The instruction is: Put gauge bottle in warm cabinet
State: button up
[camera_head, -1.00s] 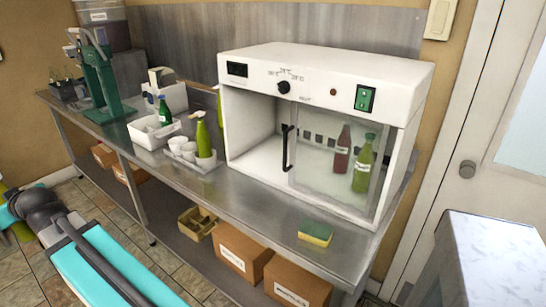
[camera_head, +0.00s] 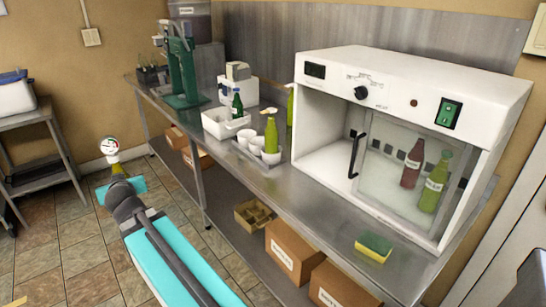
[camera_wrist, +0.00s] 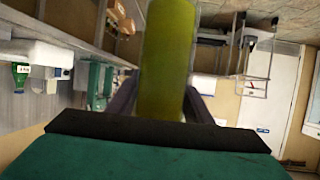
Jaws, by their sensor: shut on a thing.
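The gauge bottle (camera_head: 112,159) is yellow-green with a round white gauge on top. My gripper (camera_head: 119,177) is shut on it, over the floor to the left of the bench. The wrist view shows the bottle (camera_wrist: 168,50) upright between the fingers of my gripper (camera_wrist: 162,103); its ends are cut off there. The white warm cabinet (camera_head: 420,82) stands on the bench at the right, well away from my gripper. Its left side is open, and a glass door with a black handle (camera_head: 354,155) covers the right side. A red bottle (camera_head: 411,165) and a green bottle (camera_head: 435,183) stand behind the glass.
The steel bench (camera_head: 300,200) carries a sponge (camera_head: 373,247), white cups (camera_head: 256,145), another green bottle (camera_head: 271,136), a white tub (camera_head: 222,124) and a green capping press (camera_head: 182,75). Boxes (camera_head: 292,250) lie on the shelf below.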

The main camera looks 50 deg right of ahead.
jog(key=s+d+m+g+h+p, duration=0.1)
jog(key=s+d+m+g+h, duration=0.45)
jog(key=d, duration=0.85)
jog(key=s+d+m+g+h+p, duration=0.1)
jog(key=s+d+m+g+h, duration=0.25)
jog(key=s+d+m, duration=0.75)
jog(key=s+d+r+m+g+y+p, duration=0.1)
jog(key=s+d+g, duration=0.8)
jog(key=s+d, duration=1.5)
notch_tip(320, 180, up, 3)
jog(key=m+p, duration=0.1)
jog(key=p, duration=0.1)
jog(key=shift+r+g+y+p, duration=0.15)
jog(key=shift+g+y+p, duration=0.15)
jog(key=shift+y+p, duration=0.1)
jog(key=shift+s+d, duration=0.1)
jog(key=shift+d, duration=0.05)
jog(key=s+d+p, duration=0.4)
jog(key=s+d, duration=0.2)
jog(key=d, duration=0.6)
jog(key=shift+d+p, duration=0.3)
jog(key=shift+p, duration=0.05)
jog(key=shift+s, duration=0.1)
jog(key=shift+d, duration=0.1)
